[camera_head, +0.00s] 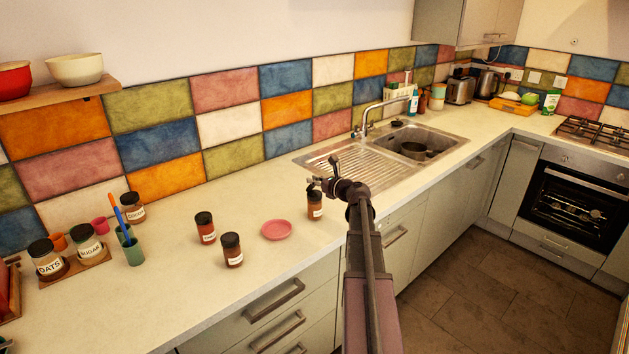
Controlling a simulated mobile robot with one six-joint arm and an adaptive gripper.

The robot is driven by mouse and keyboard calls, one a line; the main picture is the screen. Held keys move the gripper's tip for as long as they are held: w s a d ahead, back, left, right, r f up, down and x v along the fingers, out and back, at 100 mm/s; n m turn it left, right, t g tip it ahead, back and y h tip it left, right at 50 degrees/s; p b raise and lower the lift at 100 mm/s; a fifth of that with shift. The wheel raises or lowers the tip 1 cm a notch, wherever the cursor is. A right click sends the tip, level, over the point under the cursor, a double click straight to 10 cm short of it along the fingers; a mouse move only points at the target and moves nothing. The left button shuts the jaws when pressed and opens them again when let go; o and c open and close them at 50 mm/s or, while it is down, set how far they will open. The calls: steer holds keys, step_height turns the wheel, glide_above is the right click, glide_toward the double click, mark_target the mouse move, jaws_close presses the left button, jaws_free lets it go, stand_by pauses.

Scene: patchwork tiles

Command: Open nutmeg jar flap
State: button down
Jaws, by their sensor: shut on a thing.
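Three small spice jars with dark lids and pale labels stand on the counter. One jar (315,207) stands upright right at my gripper (318,185). My gripper is shut at the top of this jar, on its dark lid or flap; the fingertips are small and partly merge with the lid. The other two jars, a back one (206,229) and a front one (232,251), stand apart to the left. The labels are too small to read for sure, so I cannot confirm which is nutmeg. How far the flap is raised cannot be told.
A pink saucer (276,230) lies between the jars. Oats (47,260) and sugar (88,244) jars and a green cup (133,252) with utensils stand at left. The sink (447,141) with a pan (413,150) is behind right. The counter's front edge is close.

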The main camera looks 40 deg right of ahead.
stand_by(0.7)
steer(key=c, duration=0.6)
jaws_free()
steer(key=shift+w, duration=0.1)
steer(key=shift+o, duration=0.2)
steer(key=shift+s+f+t+b, duration=0.25)
steer(key=shift+f+t+b, duration=0.05)
steer(key=shift+b, duration=0.3)
steer(key=shift+s+f+t+b, duration=0.2)
steer(key=shift+t+b, duration=0.3)
steer(key=shift+b, duration=0.55)
steer(key=s+d, duration=0.2)
steer(key=s, duration=1.1)
steer(key=shift+s+r, duration=0.3)
steer(key=shift+d, duration=0.1)
